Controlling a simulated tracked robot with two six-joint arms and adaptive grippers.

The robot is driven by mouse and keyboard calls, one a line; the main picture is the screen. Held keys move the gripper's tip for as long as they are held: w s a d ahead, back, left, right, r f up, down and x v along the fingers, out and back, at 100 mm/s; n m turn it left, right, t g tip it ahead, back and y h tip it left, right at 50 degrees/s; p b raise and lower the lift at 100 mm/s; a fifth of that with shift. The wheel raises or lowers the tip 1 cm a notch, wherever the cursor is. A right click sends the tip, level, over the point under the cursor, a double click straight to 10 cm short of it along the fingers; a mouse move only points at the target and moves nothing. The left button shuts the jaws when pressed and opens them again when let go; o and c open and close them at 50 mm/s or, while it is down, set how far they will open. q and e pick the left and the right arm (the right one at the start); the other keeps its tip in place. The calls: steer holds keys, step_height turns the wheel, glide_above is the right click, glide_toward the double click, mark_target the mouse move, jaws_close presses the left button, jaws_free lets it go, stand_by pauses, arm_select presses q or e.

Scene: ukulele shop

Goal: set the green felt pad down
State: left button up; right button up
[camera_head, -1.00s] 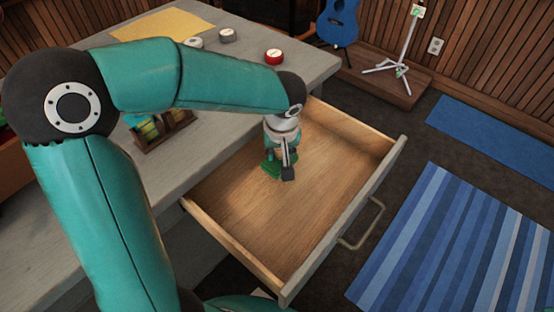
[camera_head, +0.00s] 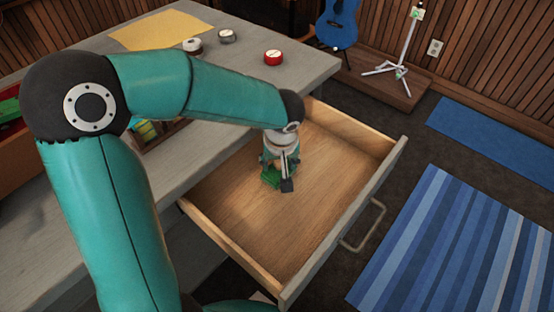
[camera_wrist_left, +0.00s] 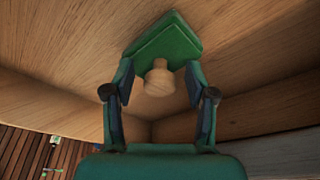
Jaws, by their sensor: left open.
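The green felt pad (camera_head: 271,179) is in the open drawer (camera_head: 230,215), toward its back left, and looks to lie on the wooden floor. In the left wrist view the pad (camera_wrist_left: 170,42) shows a wooden knob (camera_wrist_left: 158,80). My left gripper (camera_head: 280,172) is right over the pad and hides part of it in the head view. In the left wrist view its fingers (camera_wrist_left: 159,84) are spread on both sides of the knob, with a gap on each side. My right gripper is not in view.
The drawer's front wall with a handle (camera_head: 364,226) and its side walls rise around the pad; the drawer floor to the right is bare. On the grey counter stand a red round tin (camera_head: 273,57), small pots and a yellow cloth (camera_head: 160,29). A blue ukulele (camera_head: 338,22) stands behind.

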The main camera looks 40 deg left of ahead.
arm_select(q)
steer(key=shift+r, duration=0.15)
steer(key=p+v, duration=0.2)
steer(key=v, duration=1)
steer(key=shift+p, duration=0.4)
